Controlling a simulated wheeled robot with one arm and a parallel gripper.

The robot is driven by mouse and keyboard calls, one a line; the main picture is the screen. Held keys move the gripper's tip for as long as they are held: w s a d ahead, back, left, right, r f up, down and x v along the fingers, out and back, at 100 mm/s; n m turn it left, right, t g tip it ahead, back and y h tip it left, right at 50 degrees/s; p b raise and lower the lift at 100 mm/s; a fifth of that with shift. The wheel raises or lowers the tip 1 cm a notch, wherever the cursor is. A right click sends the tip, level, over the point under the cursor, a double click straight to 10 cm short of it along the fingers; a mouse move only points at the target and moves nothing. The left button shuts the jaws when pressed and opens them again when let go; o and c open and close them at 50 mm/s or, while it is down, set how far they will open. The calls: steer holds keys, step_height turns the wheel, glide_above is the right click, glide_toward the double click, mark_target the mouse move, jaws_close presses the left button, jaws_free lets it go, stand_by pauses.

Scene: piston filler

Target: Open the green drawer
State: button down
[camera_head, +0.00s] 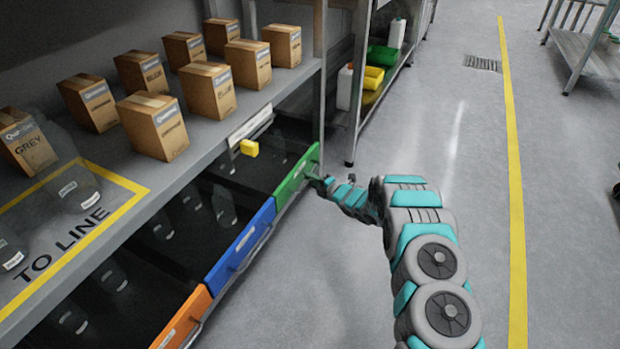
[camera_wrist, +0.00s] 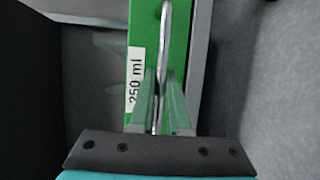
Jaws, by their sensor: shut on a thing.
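The green drawer (camera_head: 298,178) is the farthest of a row of coloured drawers under the shelf in the head view. Its dark interior shows behind the front. My gripper (camera_head: 315,178) is at the outer face of that front. In the wrist view, the green front (camera_wrist: 146,40) carries a white "250 ml" label and a thin metal handle (camera_wrist: 166,22). The two fingers of my gripper (camera_wrist: 161,85) are shut on the handle, one on each side. The far end of the handle sticks out beyond the fingertips.
A blue drawer (camera_head: 240,246) and an orange drawer (camera_head: 184,320) stand nearer, their fronts roughly in line with the green one. Several cardboard boxes (camera_head: 154,126) stand on the shelf above. A yellow block (camera_head: 249,148) hangs near the shelf edge. Floor (camera_head: 460,130) to the right is clear.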

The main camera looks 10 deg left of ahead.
steer(key=shift+d, duration=0.15)
stand_by(0.6)
steer(key=s+d+b, duration=0.1)
steer(key=s+d, duration=0.2)
steer(key=d, duration=0.6)
steer(key=s+d+b, duration=0.2)
steer(key=s+d, duration=0.2)
steer(key=d, duration=0.6)
steer(key=s+d+b, duration=0.2)
steer(key=s+d, duration=0.1)
steer(key=d, duration=0.7)
steer(key=shift+s+d, duration=0.2)
steer(key=shift+s, duration=0.2)
steer(key=c, duration=0.9)
jaws_free()
steer(key=shift+v, duration=3.9)
